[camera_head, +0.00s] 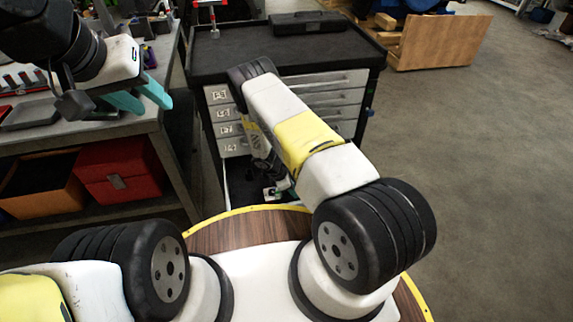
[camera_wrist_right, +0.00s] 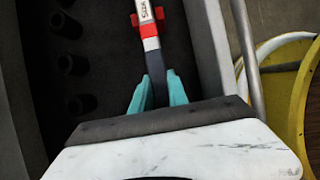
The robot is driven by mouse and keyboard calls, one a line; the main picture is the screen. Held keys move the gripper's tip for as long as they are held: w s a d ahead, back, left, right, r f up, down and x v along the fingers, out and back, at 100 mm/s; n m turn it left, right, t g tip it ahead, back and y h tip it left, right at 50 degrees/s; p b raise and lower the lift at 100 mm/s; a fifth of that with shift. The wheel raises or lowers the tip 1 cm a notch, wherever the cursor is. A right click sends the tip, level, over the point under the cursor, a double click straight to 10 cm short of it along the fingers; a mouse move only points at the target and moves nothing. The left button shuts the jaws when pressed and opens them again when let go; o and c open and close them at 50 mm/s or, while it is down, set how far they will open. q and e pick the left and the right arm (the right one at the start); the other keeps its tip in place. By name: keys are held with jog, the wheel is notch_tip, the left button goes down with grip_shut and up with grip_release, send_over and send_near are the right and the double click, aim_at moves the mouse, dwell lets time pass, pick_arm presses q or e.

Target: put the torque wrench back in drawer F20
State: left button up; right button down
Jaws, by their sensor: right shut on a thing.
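The torque wrench (camera_wrist_right: 149,32) has a silver shaft with a red band and a dark handle. My right gripper (camera_wrist_right: 158,92) is shut on its dark handle, with a teal finger on each side. The wrench lies lengthwise over the black inside of an open drawer (camera_wrist_right: 206,45); I cannot tell whether it touches the bottom. In the head view this low drawer (camera_head: 238,187) is pulled out, and my right arm hides much of it and the wrench. Its label is not readable. My left gripper (camera_head: 142,92) is open and empty above the workbench.
The grey drawer cabinet (camera_head: 326,62) has a black top with a dark case (camera_head: 308,22). The floor at right is clear.

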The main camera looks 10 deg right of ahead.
jog(key=shift+f, duration=1)
jog(key=c, duration=1.2)
grip_release()
jog(key=shift+f, duration=0.1)
